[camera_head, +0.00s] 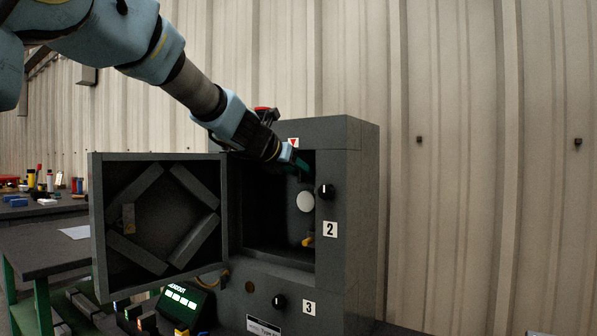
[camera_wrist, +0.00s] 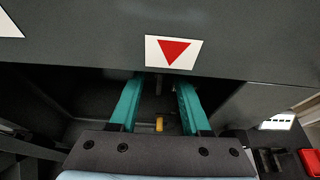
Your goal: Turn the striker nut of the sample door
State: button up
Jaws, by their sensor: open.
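The grey enclosure (camera_head: 350,220) stands with its door (camera_head: 155,235) swung open to the left. The door's inner face carries a diamond of grey bars and a small tan fitting (camera_head: 128,217). A small yellow piece (camera_head: 308,240) sits low inside the opening; a yellow piece also shows in the wrist view (camera_wrist: 159,125), between my fingers in the picture. I cannot tell which part is the striker nut. My gripper (camera_head: 300,164) is at the top of the opening, below the red triangle label (camera_head: 293,142). Its teal fingers (camera_wrist: 159,84) are apart, with nothing held between them.
A white disc (camera_head: 305,201) shows inside the opening. A black knob (camera_head: 326,191) is on the right front edge, above label 2 (camera_head: 330,229); another knob (camera_head: 279,302) is near label 3. A lit readout (camera_head: 183,299) stands below the door. A side table (camera_head: 50,245) is at left.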

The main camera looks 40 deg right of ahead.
grip_shut()
